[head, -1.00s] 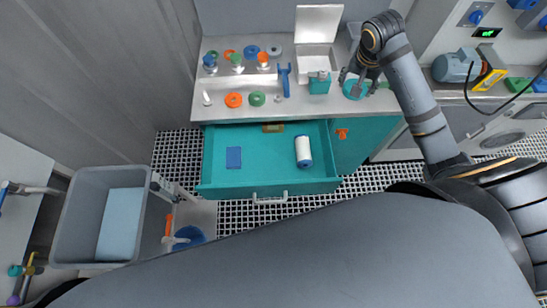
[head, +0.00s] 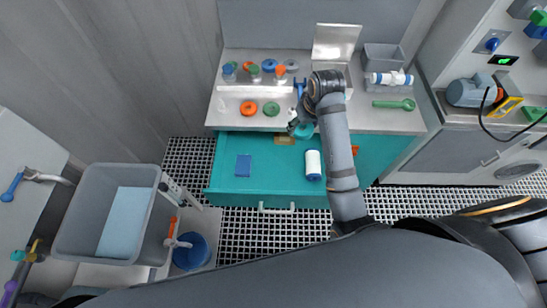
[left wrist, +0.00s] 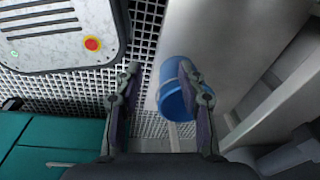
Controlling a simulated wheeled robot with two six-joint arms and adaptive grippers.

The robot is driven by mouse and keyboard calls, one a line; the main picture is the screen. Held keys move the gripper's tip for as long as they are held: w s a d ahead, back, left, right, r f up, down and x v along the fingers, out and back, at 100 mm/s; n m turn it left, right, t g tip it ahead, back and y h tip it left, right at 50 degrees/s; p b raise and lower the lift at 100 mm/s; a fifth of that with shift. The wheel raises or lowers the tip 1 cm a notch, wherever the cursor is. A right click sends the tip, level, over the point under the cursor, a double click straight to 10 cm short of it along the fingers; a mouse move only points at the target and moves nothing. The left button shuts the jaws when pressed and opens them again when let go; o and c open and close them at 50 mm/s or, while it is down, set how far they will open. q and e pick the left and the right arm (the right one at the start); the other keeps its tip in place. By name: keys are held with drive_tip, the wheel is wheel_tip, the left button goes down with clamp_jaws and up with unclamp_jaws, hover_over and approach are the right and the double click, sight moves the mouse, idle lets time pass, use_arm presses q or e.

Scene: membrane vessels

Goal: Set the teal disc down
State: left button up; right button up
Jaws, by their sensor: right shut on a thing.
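The teal disc (head: 304,131) is held in my right gripper (head: 298,125), which is shut on it near the front edge of the bench, above the back of the open teal drawer (head: 226,186). The arm hides part of the disc, and I cannot tell whether it touches anything below. My left gripper (left wrist: 160,82) is open and empty in the left wrist view, with a blue bucket (left wrist: 174,92) beyond its right finger. The left gripper does not show in the head view.
An orange ring (head: 248,108) and a green ring (head: 271,109) lie on the bench (head: 232,117). Several capped vessels stand behind. A green tool (head: 394,104) lies at right; a grey bin (head: 72,212) stands left.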

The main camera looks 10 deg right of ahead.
wheel_tip(320, 180, down, 6)
drive_tip(key=w+n+y+b, duration=0.1)
drive_tip(key=w+n+b, duration=0.15)
drive_tip(key=n, duration=0.25)
drive_tip(key=n+b, duration=0.1)
drive_tip(key=n, duration=0.1)
hover_over(291, 164)
drive_tip(key=shift+g+y, duration=0.3)
drive_tip(key=shift+g, duration=0.1)
drive_tip(key=f, duration=1.4)
drive_tip(key=shift+s+d, duration=0.3)
drive_tip(key=shift+d, duration=0.05)
use_arm(q)
drive_tip(key=shift+w+a+f, duration=0.1)
drive_tip(key=shift+w+f, duration=0.15)
drive_tip(key=shift+f, duration=0.55)
drive_tip(key=shift+w+a+f, duration=0.1)
drive_tip(key=shift+w+f, duration=0.1)
drive_tip(key=shift+f, duration=0.65)
drive_tip(key=shift+w+a+f, duration=0.1)
drive_tip(key=shift+w+f, duration=0.15)
drive_tip(key=shift+f, duration=0.55)
use_arm(e)
drive_tip(key=shift+f, duration=2.25)
drive_tip(key=o, duration=1.2)
drive_tip(key=shift+f, duration=0.1)
